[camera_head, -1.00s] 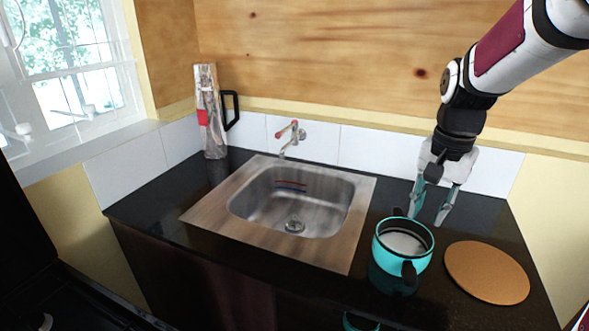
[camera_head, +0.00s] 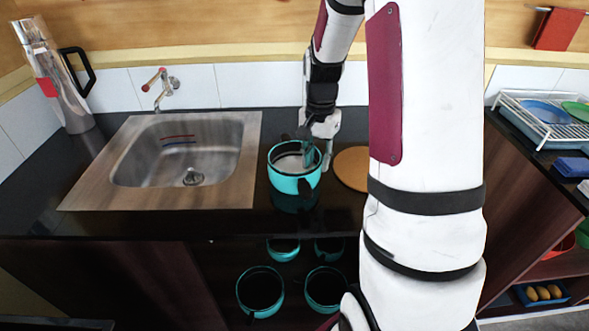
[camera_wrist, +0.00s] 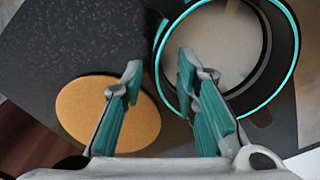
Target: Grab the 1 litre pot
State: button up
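A teal pot (camera_head: 294,182) with dark handles stands on the black counter, right of the sink, and looks light inside. In the wrist view the pot's rim (camera_wrist: 297,58) fills the upper right. My gripper (camera_head: 312,155) points down at the pot's far right side. In the wrist view my gripper (camera_wrist: 160,72) is open, its fingers well apart. The left finger shows outside the rim and the right finger over the pot's opening; I cannot tell whether either touches it. More teal pots (camera_head: 260,290) stand below the counter; no size marking is readable.
A round cork mat (camera_head: 350,168) lies right of the pot, partly hidden by my arm. The steel sink (camera_head: 180,165) and its tap (camera_head: 160,85) are to the left, with a tall jug (camera_head: 62,95) beyond. A dish rack (camera_head: 545,110) stands at right.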

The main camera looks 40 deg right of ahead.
aim_at(316, 174)
notch_tip(316, 174, down, 5)
jog(key=shift+f, duration=0.1)
dwell(0.3)
grip_shut()
